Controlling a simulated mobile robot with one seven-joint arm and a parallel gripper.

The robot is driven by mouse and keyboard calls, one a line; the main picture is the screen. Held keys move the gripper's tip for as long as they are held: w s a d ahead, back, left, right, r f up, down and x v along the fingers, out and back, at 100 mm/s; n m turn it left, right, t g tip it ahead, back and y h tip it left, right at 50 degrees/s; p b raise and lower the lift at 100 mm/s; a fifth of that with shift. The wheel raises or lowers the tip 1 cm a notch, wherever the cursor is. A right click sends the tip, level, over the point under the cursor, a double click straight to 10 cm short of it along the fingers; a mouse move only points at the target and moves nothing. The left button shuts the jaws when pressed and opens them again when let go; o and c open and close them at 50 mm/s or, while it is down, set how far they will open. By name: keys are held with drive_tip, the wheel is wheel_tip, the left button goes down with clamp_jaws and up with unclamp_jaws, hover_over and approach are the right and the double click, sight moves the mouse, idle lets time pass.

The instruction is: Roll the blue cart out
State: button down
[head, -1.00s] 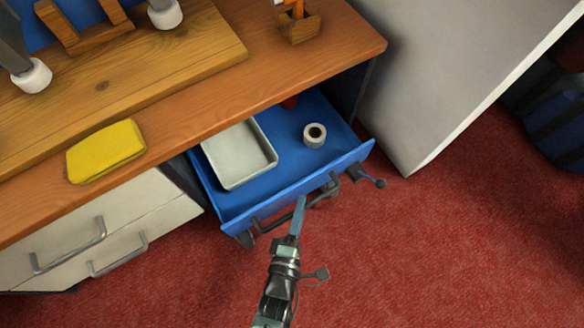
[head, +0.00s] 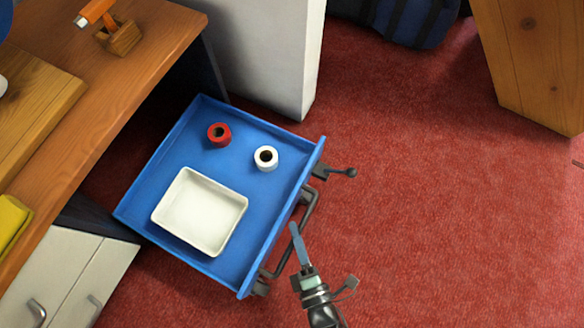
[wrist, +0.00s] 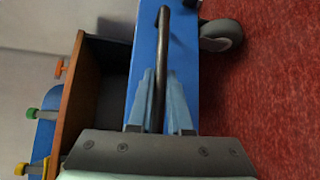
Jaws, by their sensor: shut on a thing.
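The blue cart (head: 172,170) stands mostly out from under the wooden bench, on the red carpet. Its top holds a white tray (head: 178,226), a white roll (head: 266,158) and a red roll (head: 219,134). A dark bar handle (head: 305,214) runs along its front side. My gripper (head: 297,240) is at that handle. In the wrist view, the two fingers (wrist: 160,105) stand on either side of the handle (wrist: 162,62), shut on it. A caster wheel (wrist: 222,36) shows beside the blue front panel.
The wooden bench (head: 110,90) is at the left, with a yellow cloth (head: 12,222) and white drawers (head: 65,275) below. A pale grey cabinet (head: 265,45) stands behind the cart. Open red carpet (head: 430,200) lies to the right, with a wooden piece (head: 535,60) at top right.

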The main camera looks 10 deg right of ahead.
drive_tip(key=shift+s+d, duration=0.2)
drive_tip(key=c, duration=0.8)
unclamp_jaws()
drive_tip(key=shift+c, duration=0.2)
drive_tip(key=s+d+r+p, duration=0.1)
drive_tip(key=s+p, duration=0.2)
drive_tip(key=s, duration=0.9)
drive_tip(key=shift+s+d+r, duration=0.2)
drive_tip(key=shift+s+r, duration=0.15)
drive_tip(key=shift+r, duration=0.05)
